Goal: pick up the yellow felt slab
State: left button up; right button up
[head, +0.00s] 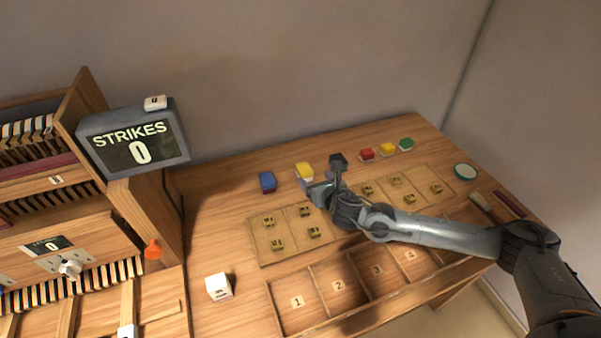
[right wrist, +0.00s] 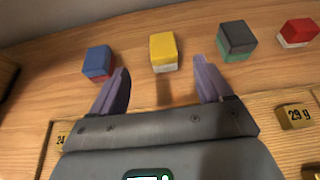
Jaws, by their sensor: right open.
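The yellow felt slab (head: 304,172) lies on a pale base at the back of the wooden table. In the right wrist view the yellow slab (right wrist: 163,51) sits just beyond the fingertips, roughly midway between them. My right gripper (head: 322,186) is open and empty, close in front of the slab; its two purple fingers (right wrist: 160,80) stand apart in the right wrist view. I see no contact between the fingers and the slab. My left gripper is not in view.
A blue block (head: 267,182) stands left of the slab and a dark grey block (head: 338,161) right of it. Red (head: 367,154), yellow and green blocks sit farther right. A tray (head: 262,252) of brass weights and numbered bins (head: 271,300) lie in front. A STRIKES display (head: 135,180) stands left.

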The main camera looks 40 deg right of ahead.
aim_at(304, 167)
jog(key=b+x, duration=0.1)
jog(key=x, duration=0.5)
jog(key=b+x, duration=0.1)
jog(key=x, duration=0.3)
jog(key=shift+w+d+f, duration=0.15)
jog(key=shift+w+d, duration=0.05)
jog(key=shift+w, duration=0.05)
jog(key=shift+w+d+f+b, duration=0.1)
jog(key=shift+w+d+b, duration=0.05)
jog(key=shift+w+b, duration=0.2)
jog(key=shift+c, duration=0.4)
jog(key=c, duration=0.9)
